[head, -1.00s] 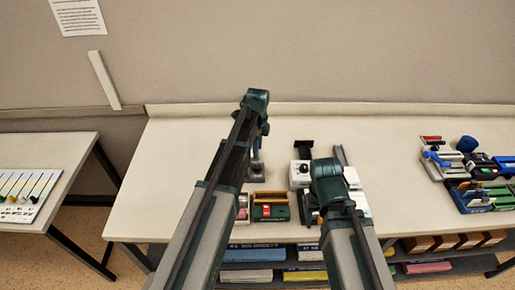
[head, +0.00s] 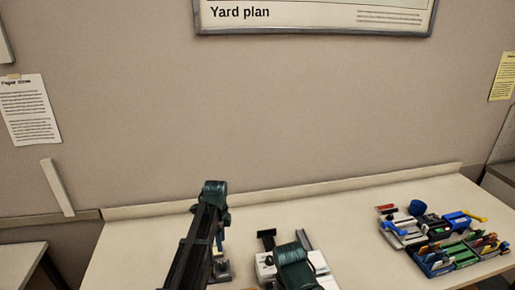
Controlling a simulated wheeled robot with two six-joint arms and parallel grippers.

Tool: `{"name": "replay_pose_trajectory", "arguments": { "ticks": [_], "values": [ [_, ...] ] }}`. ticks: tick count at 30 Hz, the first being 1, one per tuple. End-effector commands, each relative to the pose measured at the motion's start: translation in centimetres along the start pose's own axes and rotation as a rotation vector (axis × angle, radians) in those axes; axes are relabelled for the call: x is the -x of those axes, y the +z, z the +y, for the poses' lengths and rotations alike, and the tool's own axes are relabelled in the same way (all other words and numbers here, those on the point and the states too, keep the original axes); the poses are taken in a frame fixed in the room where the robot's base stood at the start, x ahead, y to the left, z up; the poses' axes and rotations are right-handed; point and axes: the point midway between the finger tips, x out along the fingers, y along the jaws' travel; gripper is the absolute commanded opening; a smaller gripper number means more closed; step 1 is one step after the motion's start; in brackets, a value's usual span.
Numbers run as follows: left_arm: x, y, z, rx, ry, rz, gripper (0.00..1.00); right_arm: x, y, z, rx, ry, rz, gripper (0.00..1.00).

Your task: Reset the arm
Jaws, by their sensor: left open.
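My left arm comes up from the bottom, left of the middle, over the table. My left gripper (head: 221,232) is at its far end, pointing down, open and mostly hidden behind my own arm. A small grey device (head: 222,270) with a bluish upright part stands on the table just below it; I cannot tell whether they touch. My right arm's dark green end part covers some of a white device (head: 266,268) in the middle. The right gripper itself does not show.
The long pale table (head: 350,205) is clear along its back and between the middle devices and the right group. A second table (head: 18,262) stands at the left.

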Motion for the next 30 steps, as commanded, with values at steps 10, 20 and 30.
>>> {"name": "replay_pose_trajectory", "arguments": {
  "ticks": [10, 20, 30],
  "values": [
    [-6.6, -8.2, 13.0, 0.594, 0.004, -0.056, 0.49, -6.6, -0.4, -0.6, 0.007, 0.002, 0.000, 0.57],
    [-10.3, -11.5, 22.4, 1.103, -0.036, -0.099, 0.49, -10.3, -0.6, -0.9, 0.013, 0.003, 0.000, 0.57],
    [-10.6, -11.9, 23.8, 1.215, -0.048, -0.106, 0.49, -10.7, -0.6, -1.0, 0.014, 0.003, 0.000, 0.57]
  ]
}}
